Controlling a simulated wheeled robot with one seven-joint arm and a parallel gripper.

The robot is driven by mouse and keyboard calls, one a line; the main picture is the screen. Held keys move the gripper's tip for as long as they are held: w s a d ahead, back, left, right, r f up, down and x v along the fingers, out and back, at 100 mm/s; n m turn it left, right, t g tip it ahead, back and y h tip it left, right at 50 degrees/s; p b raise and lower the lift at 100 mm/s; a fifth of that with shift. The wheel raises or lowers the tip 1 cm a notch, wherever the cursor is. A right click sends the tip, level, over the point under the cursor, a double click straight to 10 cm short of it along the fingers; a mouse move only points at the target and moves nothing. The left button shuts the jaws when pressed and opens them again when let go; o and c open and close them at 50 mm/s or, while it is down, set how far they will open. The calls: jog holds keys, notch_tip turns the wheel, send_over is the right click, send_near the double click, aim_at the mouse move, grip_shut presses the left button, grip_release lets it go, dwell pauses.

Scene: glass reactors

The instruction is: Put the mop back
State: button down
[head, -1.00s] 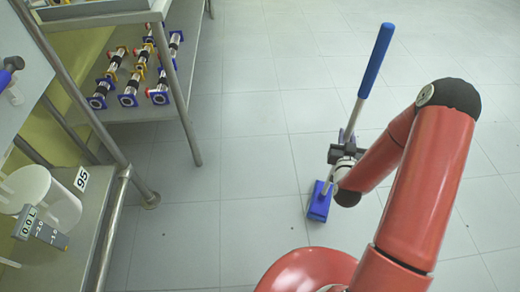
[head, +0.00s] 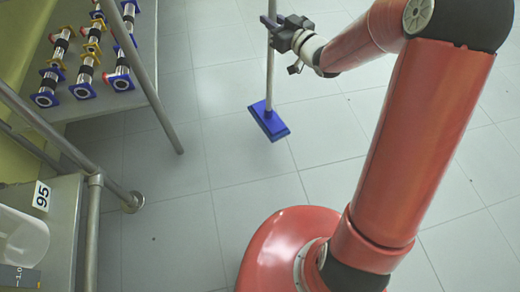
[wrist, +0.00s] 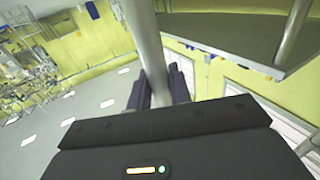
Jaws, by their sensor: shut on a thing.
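The mop has a blue flat head (head: 269,121) and a thin metal pole (head: 270,70). In the head view it hangs nearly upright over the tiled floor, and its upper end is out of the frame. My gripper (head: 270,24) is shut on the pole. In the wrist view the pole (wrist: 148,45) runs between the fingers of my gripper (wrist: 158,88). I cannot tell whether the mop head touches the floor.
A metal shelf (head: 140,98) at the upper left holds several short metal cylinders with coloured ends. A bench (head: 68,215) with a "95" label and a white container (head: 20,238) stands at the lower left. The tiled floor (head: 190,215) in the middle is clear.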

jog(key=a+r+n+g+y+b, duration=0.1)
jog(key=a+r+g+y+b, duration=0.1)
jog(key=a+r, duration=0.1)
notch_tip(320, 180, down, 19)
jog(key=b, duration=0.3)
jog(key=shift+s+a+t+b, duration=0.15)
jog(key=shift+s+t+b, duration=0.15)
jog(key=shift+s+b, duration=0.15)
jog(key=shift+f, duration=0.2)
jog(key=c, duration=1.3)
grip_release()
